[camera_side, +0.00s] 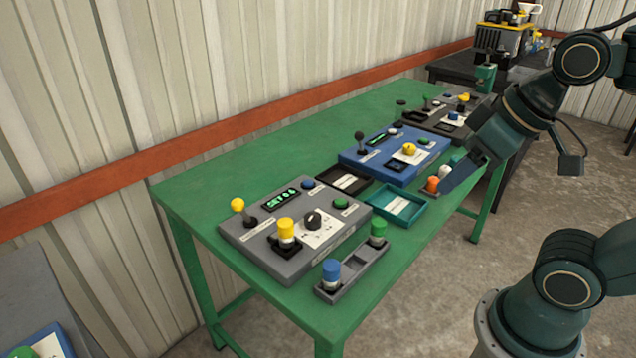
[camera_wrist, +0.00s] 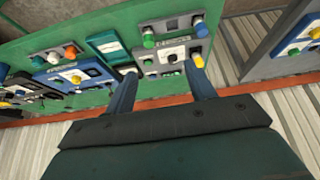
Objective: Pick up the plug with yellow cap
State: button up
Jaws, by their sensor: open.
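The plug with yellow cap (camera_side: 286,230) stands upright in a black square socket on the near grey control box (camera_side: 250,240), its pale body showing below the cap. In the wrist view the yellow cap (camera_wrist: 202,30) shows small, beyond the right fingertip. My gripper (camera_side: 462,172) is high at the right, over the far part of the table's front edge and well away from the plug. In the wrist view its two fingers (camera_wrist: 161,72) are spread apart with nothing between them.
A grey holder (camera_side: 357,268) with blue and green capped plugs stands before the box. A yellow-ball lever (camera_side: 238,205) rises at the box's left. A teal tray (camera_side: 380,212), a dark tray (camera_side: 338,177) and a blue box (camera_side: 378,165) lie farther back. Green table (camera_side: 215,165) is bare along the wall.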

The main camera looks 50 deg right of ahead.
jog(key=w+a+r+n+g, duration=0.1)
jog(key=w+a+r+n, duration=0.1)
jog(key=w+n, duration=0.4)
jog(key=n+g+y, duration=0.1)
jog(key=n+g, duration=0.4)
jog(key=n, duration=0.7)
send_over(285, 221)
jog(key=d, duration=0.2)
notch_tip(285, 221, down, 8)
jog(key=shift+s+a+f, duration=0.1)
jog(key=shift+a+f, duration=0.15)
jog(key=shift+f, duration=1.2)
jog(key=shift+w+a+f, duration=0.1)
jog(key=shift+a+f, duration=0.15)
jog(key=shift+f, duration=1.15)
jog(key=shift+s+a+f, duration=0.1)
jog(key=shift+a+f, duration=0.15)
jog(key=shift+f, duration=1.2)
jog(key=shift+a+f, duration=0.2)
jog(key=shift+f, duration=1.1)
jog(key=shift+a+f, duration=0.2)
jog(key=shift+f, duration=1.05)
jog(key=c, duration=1.1)
